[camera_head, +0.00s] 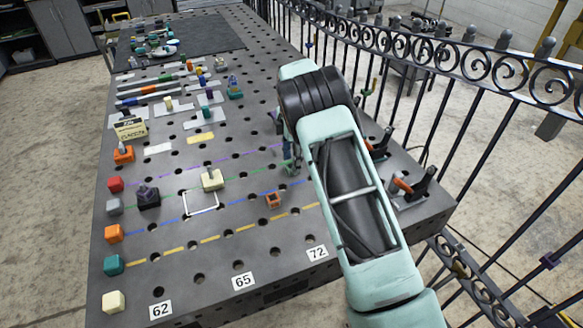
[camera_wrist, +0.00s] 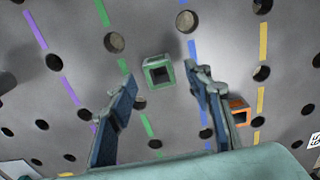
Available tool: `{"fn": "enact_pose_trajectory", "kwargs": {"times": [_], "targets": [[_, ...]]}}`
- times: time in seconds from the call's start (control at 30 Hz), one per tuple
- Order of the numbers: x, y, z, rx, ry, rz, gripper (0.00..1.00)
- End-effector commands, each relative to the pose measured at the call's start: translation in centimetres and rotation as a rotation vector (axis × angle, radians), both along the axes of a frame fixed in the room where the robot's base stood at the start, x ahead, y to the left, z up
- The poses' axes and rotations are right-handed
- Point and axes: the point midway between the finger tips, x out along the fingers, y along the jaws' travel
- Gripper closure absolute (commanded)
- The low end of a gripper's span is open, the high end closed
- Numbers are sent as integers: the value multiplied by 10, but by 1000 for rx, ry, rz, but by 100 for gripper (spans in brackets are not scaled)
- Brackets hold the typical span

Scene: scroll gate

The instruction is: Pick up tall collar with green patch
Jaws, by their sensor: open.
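A square, hollow collar with green on its faces (camera_wrist: 157,71) shows in the wrist view, standing on the grey perforated table near a green dashed line. How tall it is cannot be told from this near top-down angle. My gripper (camera_wrist: 161,76) is open, its two blue fingers apart with the collar in line with the gap near their tips. I see no contact.
An orange hollow collar (camera_wrist: 240,111) stands just right of my right finger; it also shows in the head view (camera_head: 273,200). A cream block (camera_head: 212,179) and a dark knobbed piece (camera_head: 148,196) stand further left. A black railing (camera_head: 440,60) runs along the table's right side.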

Motion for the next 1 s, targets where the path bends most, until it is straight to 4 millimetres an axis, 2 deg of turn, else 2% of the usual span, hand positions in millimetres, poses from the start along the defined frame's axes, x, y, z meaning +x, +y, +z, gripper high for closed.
{"fn": "enact_pose_trajectory", "kwargs": {"times": [0.2,0.43,0.87,1.0], "targets": [[0,0,-23,0,0,0,54],[0,0,-24,1,-2,0,54],[0,0,-24,1,-2,-1,100],[0,0,-23,1,-3,-1,100]]}}
